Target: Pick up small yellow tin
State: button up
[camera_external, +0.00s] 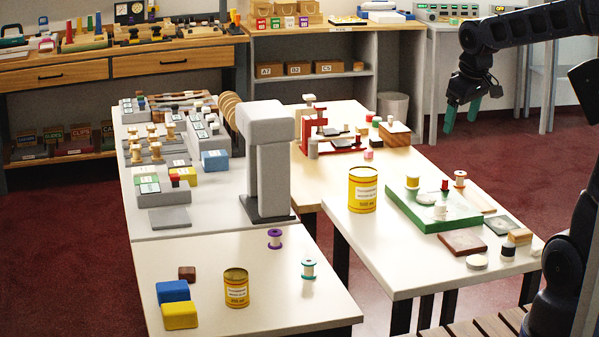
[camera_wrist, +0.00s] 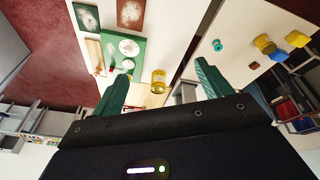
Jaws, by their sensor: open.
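The small yellow tin (camera_external: 236,288) stands upright on the front left white table, beside a blue block (camera_external: 173,291) and a yellow block (camera_external: 180,316). A larger yellow tin (camera_external: 362,190) of similar look stands on the right table. In the wrist view the small tin (camera_wrist: 264,44) is at the upper right, and the larger tin (camera_wrist: 158,82) shows between the fingers but farther off. My gripper (camera_external: 461,124) has green fingers and hangs in the air at the upper right, far from both tins. It is open and empty; its fingers also show in the wrist view (camera_wrist: 162,70).
A purple spool (camera_external: 274,239), a teal spool (camera_external: 308,269) and a brown block (camera_external: 187,273) stand near the small tin. A grey arch-like stand (camera_external: 265,165) rises behind. A green board (camera_external: 405,207) with pieces lies on the right table.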

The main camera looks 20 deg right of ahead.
jog(key=w+a+f+n+g, duration=0.1)
jog(key=w+a+f+n, duration=0.1)
jog(key=w+a, duration=0.3)
jog(key=w+a+f+n, duration=0.1)
jog(key=w+a+n, duration=0.15)
jog(key=a, duration=0.45)
jog(key=n+g, duration=0.2)
jog(key=n, duration=0.6)
send_over(236, 273)
jog(key=shift+h, duration=0.3)
jog(key=f, duration=1.6)
jog(key=d+f, duration=0.1)
jog(key=f, duration=0.7)
jog(key=shift+f, duration=0.4)
jog(key=shift+s+a+f, duration=0.1)
jog(key=shift+a+f, duration=0.05)
jog(key=shift+f, duration=0.05)
notch_tip(236, 273, down, 5)
jog(key=shift+a+f, duration=0.2)
jog(key=shift+f, duration=1.2)
jog(key=shift+a+f, duration=0.15)
jog(key=shift+f, duration=1.2)
jog(key=c, duration=1.2)
